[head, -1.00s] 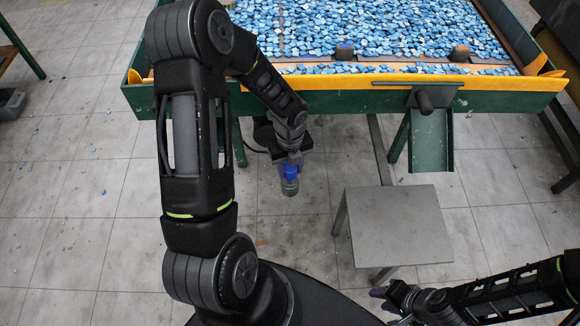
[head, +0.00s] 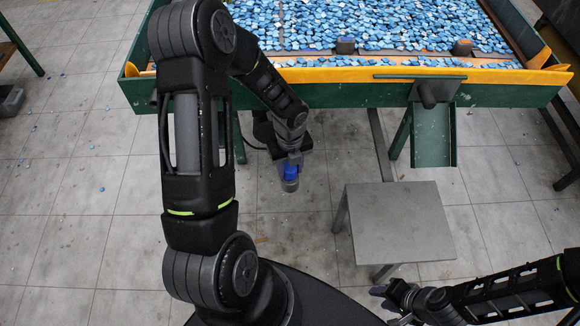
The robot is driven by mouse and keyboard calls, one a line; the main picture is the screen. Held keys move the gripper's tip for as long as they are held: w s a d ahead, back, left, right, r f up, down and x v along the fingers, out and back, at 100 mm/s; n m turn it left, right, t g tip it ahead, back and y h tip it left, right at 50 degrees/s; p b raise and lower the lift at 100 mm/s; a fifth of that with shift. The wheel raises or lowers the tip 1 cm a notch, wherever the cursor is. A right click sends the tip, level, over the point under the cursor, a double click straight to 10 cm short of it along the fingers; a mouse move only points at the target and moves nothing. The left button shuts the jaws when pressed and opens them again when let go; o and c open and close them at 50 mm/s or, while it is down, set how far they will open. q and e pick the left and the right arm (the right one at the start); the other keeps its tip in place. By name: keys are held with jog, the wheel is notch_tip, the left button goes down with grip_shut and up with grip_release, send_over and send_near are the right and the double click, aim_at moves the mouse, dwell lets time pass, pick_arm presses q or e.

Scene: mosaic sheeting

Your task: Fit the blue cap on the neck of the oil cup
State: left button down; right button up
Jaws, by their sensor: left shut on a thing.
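My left gripper (head: 289,158) points down in front of the green table and is shut on a blue piece, which looks like the blue cap (head: 290,171). The fingers cover part of it. A short grey cylinder (head: 290,186) shows directly below the blue piece. I cannot tell whether it is part of the cap, the oil cup, or something apart from both. I cannot make out the oil cup's neck. My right gripper (head: 386,298) is low at the bottom right, beside the grey stool. It is small and dark, so its opening is unclear.
The green table (head: 330,95) with an orange edge holds many blue mosaic pieces. A grey stool (head: 400,222) stands right of my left gripper. Tiled floor is open at left.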

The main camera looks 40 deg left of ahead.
pick_arm(q)
jog(key=shift+f, duration=0.25)
jog(key=c, duration=0.8)
grip_release()
jog(key=shift+r, duration=0.1)
notch_tip(320, 180, up, 8)
jog(key=shift+f+p, duration=0.2)
jog(key=shift+p, duration=0.1)
